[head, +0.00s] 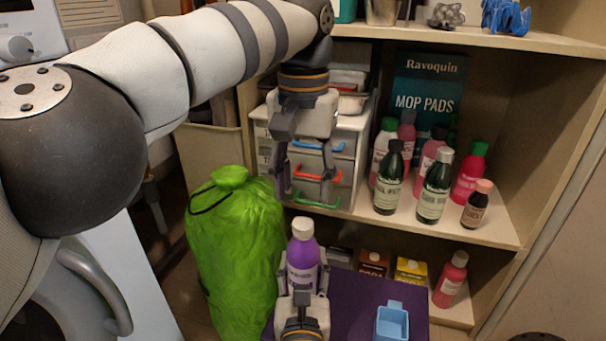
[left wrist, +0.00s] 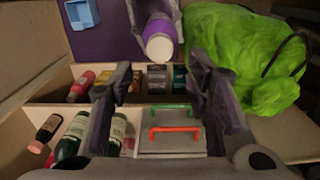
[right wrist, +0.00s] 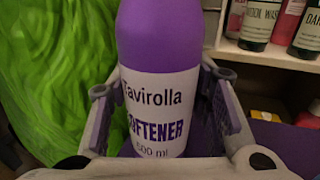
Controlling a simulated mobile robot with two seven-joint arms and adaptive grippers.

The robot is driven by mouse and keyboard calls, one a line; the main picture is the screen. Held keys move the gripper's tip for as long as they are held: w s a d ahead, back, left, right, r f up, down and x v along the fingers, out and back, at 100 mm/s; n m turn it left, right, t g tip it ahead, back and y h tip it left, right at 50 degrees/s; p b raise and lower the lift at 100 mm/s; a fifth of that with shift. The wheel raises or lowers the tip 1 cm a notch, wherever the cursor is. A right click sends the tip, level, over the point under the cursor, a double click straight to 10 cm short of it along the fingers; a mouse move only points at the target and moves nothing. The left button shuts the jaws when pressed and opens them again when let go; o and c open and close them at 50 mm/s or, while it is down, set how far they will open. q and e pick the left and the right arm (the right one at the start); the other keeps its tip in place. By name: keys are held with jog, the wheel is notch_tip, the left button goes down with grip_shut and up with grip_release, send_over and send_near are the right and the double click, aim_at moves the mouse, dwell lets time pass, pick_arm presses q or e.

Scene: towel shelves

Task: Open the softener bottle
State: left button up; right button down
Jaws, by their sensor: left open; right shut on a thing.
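The purple softener bottle (head: 302,262) with a white cap (head: 302,228) stands upright in the lower middle of the head view. Its label reads "SOFTENER" in the right wrist view (right wrist: 160,115). My right gripper (head: 302,285) is shut around the bottle's body, a finger on each side. My left gripper (head: 308,195) is open and empty, above the bottle and in front of the drawer unit, fingers pointing down. In the left wrist view the white cap (left wrist: 159,46) shows beyond the open fingers (left wrist: 160,85), apart from them.
A green bag (head: 235,240) stands just left of the bottle. Shelves behind hold several bottles (head: 435,185), boxes and a drawer unit (head: 345,150) with coloured handles.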

aim_at(303, 223)
pick_arm(q)
notch_tip(303, 223, down, 7)
jog(key=shift+r, duration=0.1)
grip_shut()
jog(key=n, duration=2.1)
jog(key=shift+n, duration=0.4)
jog(key=n, duration=0.3)
jog(key=shift+n, duration=0.4)
jog(key=n, duration=1)
jog(key=shift+n, duration=0.4)
jog(key=n, duration=1)
jog(key=shift+r+n, duration=0.1)
jog(key=shift+n, duration=0.2)
jog(key=n, duration=0.7)
